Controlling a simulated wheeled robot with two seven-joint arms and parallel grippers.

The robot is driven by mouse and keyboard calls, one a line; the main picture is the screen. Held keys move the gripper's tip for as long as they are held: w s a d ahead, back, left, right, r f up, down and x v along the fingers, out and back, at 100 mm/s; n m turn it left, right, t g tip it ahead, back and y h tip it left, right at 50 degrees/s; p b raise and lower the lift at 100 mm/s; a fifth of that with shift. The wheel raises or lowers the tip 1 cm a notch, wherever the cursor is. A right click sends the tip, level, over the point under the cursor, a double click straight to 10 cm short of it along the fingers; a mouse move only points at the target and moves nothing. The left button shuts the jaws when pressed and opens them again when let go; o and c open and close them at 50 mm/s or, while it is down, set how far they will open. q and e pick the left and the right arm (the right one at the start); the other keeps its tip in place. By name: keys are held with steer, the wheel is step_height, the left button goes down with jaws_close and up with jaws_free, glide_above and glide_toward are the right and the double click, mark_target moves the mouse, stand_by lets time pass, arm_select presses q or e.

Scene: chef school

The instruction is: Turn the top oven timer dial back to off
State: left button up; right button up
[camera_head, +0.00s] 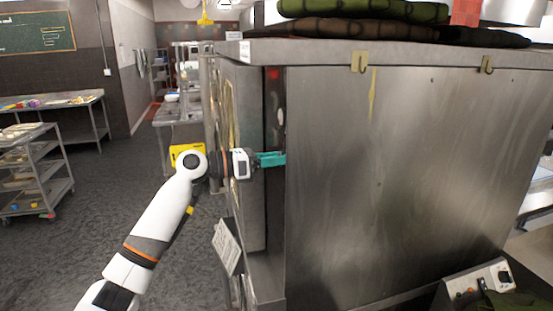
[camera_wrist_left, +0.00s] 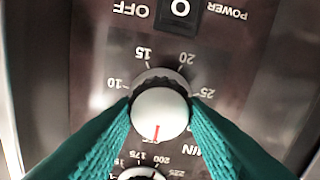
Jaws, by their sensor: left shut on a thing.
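The oven timer dial (camera_wrist_left: 158,118) is a round pale knob with a red mark, in the middle of the left wrist view. The numbers around it appear upside down, and the red mark points to the bottom of that view. My left gripper (camera_wrist_left: 160,112) has teal fingers on both sides of the knob and is shut on it. In the head view my left gripper (camera_head: 270,159) reaches the front panel of the big steel oven (camera_head: 390,190); the knob is hidden there. My right gripper is not in view.
A power switch (camera_wrist_left: 180,10) is at the top of the left wrist view, and another dial (camera_wrist_left: 142,173) is partly cut off at the bottom. Folded dark cloths (camera_head: 340,30) lie on the oven. A shelf cart (camera_head: 35,170) stands at the left; the floor between is clear.

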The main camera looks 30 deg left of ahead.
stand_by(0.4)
arm_select(q)
steer(key=o, duration=1)
steer(key=shift+c, duration=0.2)
steer(key=b+v, duration=0.6)
steer(key=v, duration=0.6)
steer(key=shift+a, duration=0.1)
